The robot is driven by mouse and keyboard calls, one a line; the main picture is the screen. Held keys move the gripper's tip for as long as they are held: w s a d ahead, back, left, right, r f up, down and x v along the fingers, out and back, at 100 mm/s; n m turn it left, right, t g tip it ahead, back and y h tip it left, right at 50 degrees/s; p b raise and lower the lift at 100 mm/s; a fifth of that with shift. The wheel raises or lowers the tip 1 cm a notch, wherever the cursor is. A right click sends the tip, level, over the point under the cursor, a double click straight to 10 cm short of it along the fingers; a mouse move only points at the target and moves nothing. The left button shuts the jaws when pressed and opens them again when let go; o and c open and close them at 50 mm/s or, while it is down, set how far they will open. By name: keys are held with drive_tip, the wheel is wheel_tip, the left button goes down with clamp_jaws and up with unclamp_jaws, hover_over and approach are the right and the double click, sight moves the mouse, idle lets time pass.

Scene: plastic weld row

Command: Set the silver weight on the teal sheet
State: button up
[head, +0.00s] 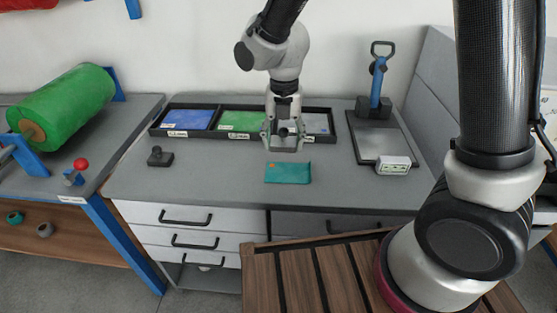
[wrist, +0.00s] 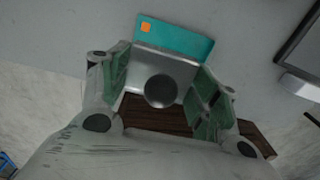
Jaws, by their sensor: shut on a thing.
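The silver weight, a square metal block with a round knob (wrist: 160,91), is between my gripper's fingers (wrist: 160,88), which are shut on it. In the head view my gripper (head: 283,133) holds the weight (head: 284,142) above the bench, just behind the teal sheet. The teal sheet (head: 288,173) lies flat on the bench near its front edge. In the wrist view the teal sheet (wrist: 178,38), with an orange mark, shows beyond the weight, which covers part of its near edge.
A black tray (head: 153,129) with blue, green and grey sheets stands behind my gripper. A small dark knobbed weight (head: 159,157) sits at left. A metal plate (head: 379,139) with a blue-handled tool (head: 377,83) and a white device (head: 393,165) are at right. Bench around the teal sheet is clear.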

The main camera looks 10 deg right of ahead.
sight(284, 129)
wheel_tip(284, 129, down, 9)
drive_tip(key=shift+r, duration=0.1)
idle(0.3)
drive_tip(key=o, duration=1.5)
wheel_tip(284, 129, up, 12)
